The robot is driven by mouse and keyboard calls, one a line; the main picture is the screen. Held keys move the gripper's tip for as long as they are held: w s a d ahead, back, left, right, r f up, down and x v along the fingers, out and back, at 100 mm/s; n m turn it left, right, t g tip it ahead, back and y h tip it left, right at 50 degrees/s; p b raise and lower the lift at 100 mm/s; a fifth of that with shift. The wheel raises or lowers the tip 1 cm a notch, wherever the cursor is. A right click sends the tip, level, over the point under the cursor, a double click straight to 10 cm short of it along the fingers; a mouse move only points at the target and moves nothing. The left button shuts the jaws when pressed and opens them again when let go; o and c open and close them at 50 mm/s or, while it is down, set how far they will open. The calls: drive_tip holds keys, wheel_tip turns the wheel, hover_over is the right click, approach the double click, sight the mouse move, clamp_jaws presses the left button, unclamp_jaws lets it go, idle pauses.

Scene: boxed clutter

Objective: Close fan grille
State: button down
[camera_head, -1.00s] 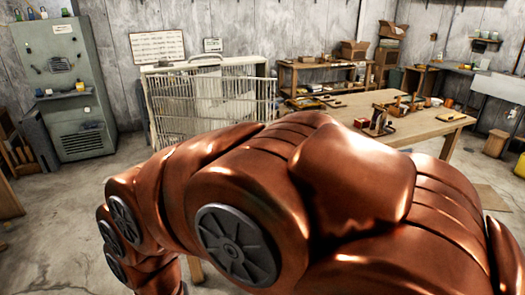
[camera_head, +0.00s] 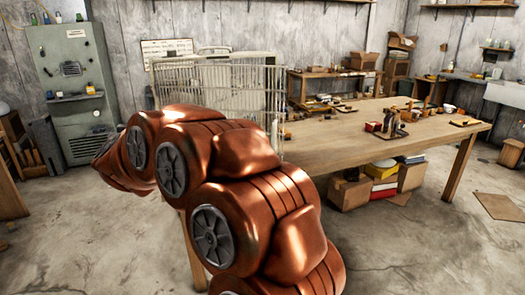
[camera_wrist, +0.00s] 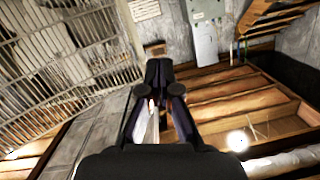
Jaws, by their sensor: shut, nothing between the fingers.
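A pale barred panel (camera_head: 215,80), which looks like the fan grille, stands upright behind my arm at the table's left end in the head view. My arm covers its lower part, and I cannot tell how far it stands open. In the wrist view its metal bars (camera_wrist: 50,70) fill the upper left. My gripper (camera_wrist: 158,66) is shut and empty, with its fingertips together to the right of the bars and apart from them in the picture. In the head view the gripper is hidden beyond my arm.
A wooden table (camera_head: 350,145) extends right of the grille, with small items on top and boxes (camera_head: 365,188) below. A grey-green cabinet (camera_head: 75,90) stands at the back left. Wooden slats (camera_wrist: 235,100) fill the right of the wrist view.

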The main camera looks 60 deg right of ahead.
drive_tip(key=s+d+f+m+g+h+b, duration=0.25)
drive_tip(key=d+m+h, duration=0.2)
drive_tip(key=d, duration=0.55)
drive_tip(key=m+g+h+b, duration=0.3)
drive_tip(key=m+g+h, duration=0.3)
drive_tip(key=g, duration=0.9)
approach(273, 140)
drive_tip(key=shift+m+t+y, duration=0.25)
drive_tip(key=shift+m+y, duration=0.2)
drive_tip(key=d, duration=0.4)
drive_tip(key=s+d, duration=0.1)
drive_tip(key=d, duration=0.2)
drive_tip(key=shift+s+r, duration=0.15)
drive_tip(key=shift+r, duration=0.2)
